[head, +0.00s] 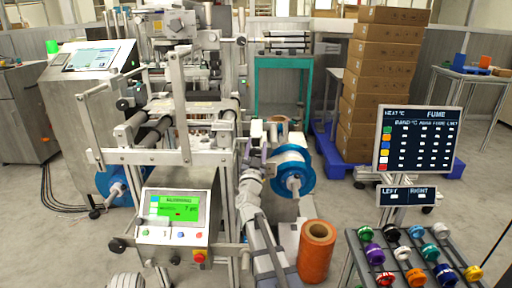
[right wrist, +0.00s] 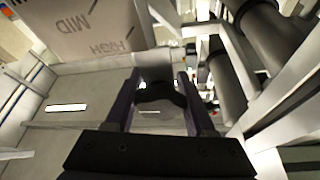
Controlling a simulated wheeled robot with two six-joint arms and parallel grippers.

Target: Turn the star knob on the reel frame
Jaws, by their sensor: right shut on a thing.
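My right gripper (head: 256,132) is at the right side of the grey reel frame (head: 165,157) in the head view, its arm rising from the bottom centre. In the right wrist view my right gripper (right wrist: 157,85) has its two dark fingers closed on a black knob (right wrist: 160,95) with a lobed outline. The fingers touch the knob from both sides. In the head view the gripper and wrist hide this knob. My left gripper is not in view.
A blue-flanged reel (head: 290,171) sits just right of my right arm, and an orange roll (head: 316,252) stands beside the forearm. A panel with a green screen (head: 177,208) is at front left. Stacked boxes (head: 375,95) stand behind; a rack of coloured spools (head: 408,262) is at front right.

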